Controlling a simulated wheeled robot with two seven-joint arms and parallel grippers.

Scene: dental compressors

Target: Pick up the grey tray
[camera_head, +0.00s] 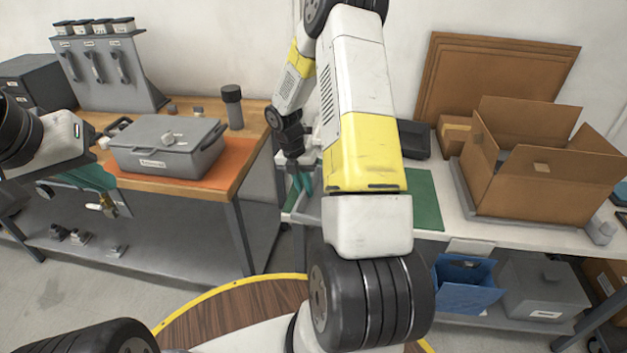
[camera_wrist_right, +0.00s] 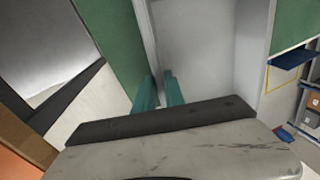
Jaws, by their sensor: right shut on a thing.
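The grey tray (camera_wrist_right: 205,45) fills the middle of the right wrist view, its near wall running between my gripper's fingers. In the head view my right arm hides most of it; only a small grey part (camera_head: 309,208) shows at the left end of the white table. My right gripper (camera_wrist_right: 161,92) has its two teal fingers on either side of the tray's wall, shut on it. In the head view it (camera_head: 302,183) points down at the table.
The white table holds a green mat (camera_head: 424,200) and an open cardboard box (camera_head: 530,175). A lidded grey case (camera_head: 165,155) sits on an orange mat on the wooden bench (camera_head: 258,120), with a dark cylinder (camera_head: 232,108) behind. A blue bin (camera_head: 465,285) stands on the lower shelf.

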